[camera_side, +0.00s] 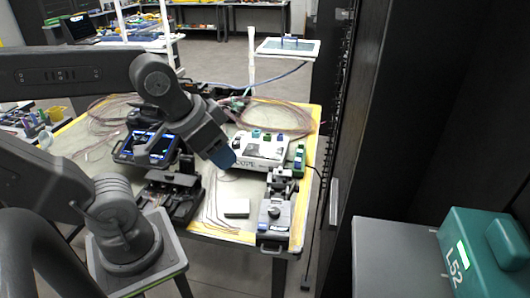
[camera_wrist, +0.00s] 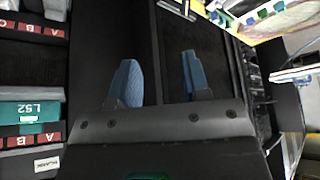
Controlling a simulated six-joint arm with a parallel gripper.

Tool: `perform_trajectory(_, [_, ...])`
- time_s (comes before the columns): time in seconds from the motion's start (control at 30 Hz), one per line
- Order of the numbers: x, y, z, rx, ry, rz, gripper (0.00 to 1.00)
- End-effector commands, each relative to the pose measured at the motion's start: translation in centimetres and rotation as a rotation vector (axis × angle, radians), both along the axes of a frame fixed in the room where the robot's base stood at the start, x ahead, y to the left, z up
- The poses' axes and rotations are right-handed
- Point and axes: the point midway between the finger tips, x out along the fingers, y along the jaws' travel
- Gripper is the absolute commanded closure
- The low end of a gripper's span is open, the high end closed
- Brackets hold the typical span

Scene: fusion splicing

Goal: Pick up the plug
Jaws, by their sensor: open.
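I cannot make out a plug for certain in either view; any such part is too small or hidden. My gripper (camera_side: 224,159) hangs above the table in the side view, its blue fingertips just left of the white instrument box (camera_side: 262,150). In the wrist view my gripper (camera_wrist: 161,78) shows two blue fingers set well apart with nothing between them. Behind the fingers there is a dark panel.
A dark rack (camera_side: 400,110) and a teal box (camera_side: 485,255) stand at right.

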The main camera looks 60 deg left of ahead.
Motion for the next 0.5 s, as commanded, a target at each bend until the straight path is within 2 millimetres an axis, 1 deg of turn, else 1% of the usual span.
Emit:
perform_trajectory(0.03, [0.0,0.0,0.0,0.0,0.0,0.0,0.52])
perform_trajectory(0.1, [0.0,0.0,0.0,0.0,0.0,0.0,0.47])
perform_trajectory(0.33, [0.2,0.1,0.0,0.0,0.001,0.004,0.47])
perform_trajectory(0.43, [1.2,0.4,0.3,0.0,0.011,0.033,0.47])
perform_trajectory(0.5, [2.8,0.9,0.5,-0.002,0.022,0.073,0.47])
